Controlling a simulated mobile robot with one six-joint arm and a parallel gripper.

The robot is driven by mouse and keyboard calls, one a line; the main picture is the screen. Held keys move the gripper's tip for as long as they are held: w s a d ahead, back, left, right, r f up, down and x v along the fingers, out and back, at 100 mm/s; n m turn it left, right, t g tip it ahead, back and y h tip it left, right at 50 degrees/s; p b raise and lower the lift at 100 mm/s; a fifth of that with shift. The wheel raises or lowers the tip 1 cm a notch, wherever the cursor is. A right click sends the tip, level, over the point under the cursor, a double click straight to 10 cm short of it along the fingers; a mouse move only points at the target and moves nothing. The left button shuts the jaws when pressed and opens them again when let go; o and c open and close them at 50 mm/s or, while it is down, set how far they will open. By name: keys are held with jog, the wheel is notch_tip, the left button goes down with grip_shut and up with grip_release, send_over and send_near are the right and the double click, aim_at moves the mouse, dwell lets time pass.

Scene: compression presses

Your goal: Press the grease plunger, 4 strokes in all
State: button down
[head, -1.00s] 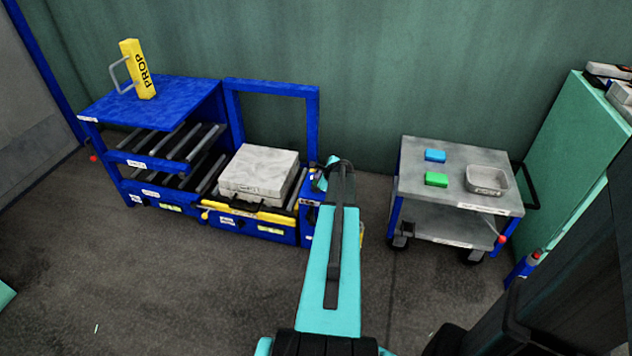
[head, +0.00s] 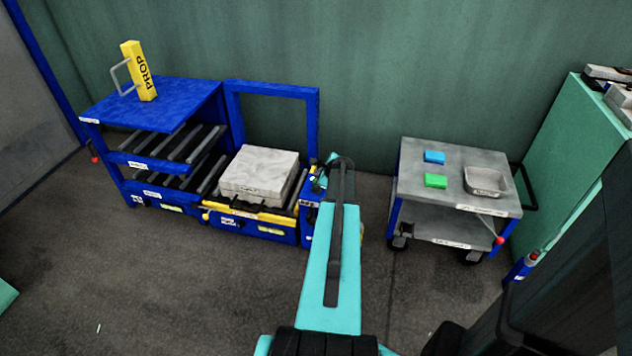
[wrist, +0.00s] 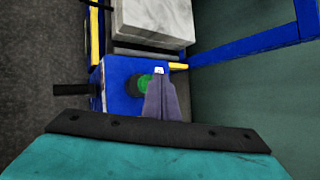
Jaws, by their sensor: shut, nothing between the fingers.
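A green round knob (wrist: 143,84), which looks like the grease plunger, sits on top of a small blue housing (wrist: 118,68) in the wrist view. My gripper (wrist: 159,78) is shut and empty, its fingers over the right side of the knob and hiding part of it. I cannot tell whether the fingertips touch the knob or how far it is pressed. In the head view the blue housing (head: 309,222) stands at the right end of the blue press, and my arm hides the knob.
The grey block (head: 258,174) lies on the press bed beside the housing. A blue upright frame (head: 315,120) rises behind. A black handle (wrist: 70,89) sticks out from the housing. A grey cart (head: 440,200) stands to the right, with bare floor between.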

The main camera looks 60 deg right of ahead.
jog(key=shift+r, duration=0.15)
jog(key=shift+r+p, duration=1.9)
jog(key=shift+r, duration=0.55)
dwell(1.2)
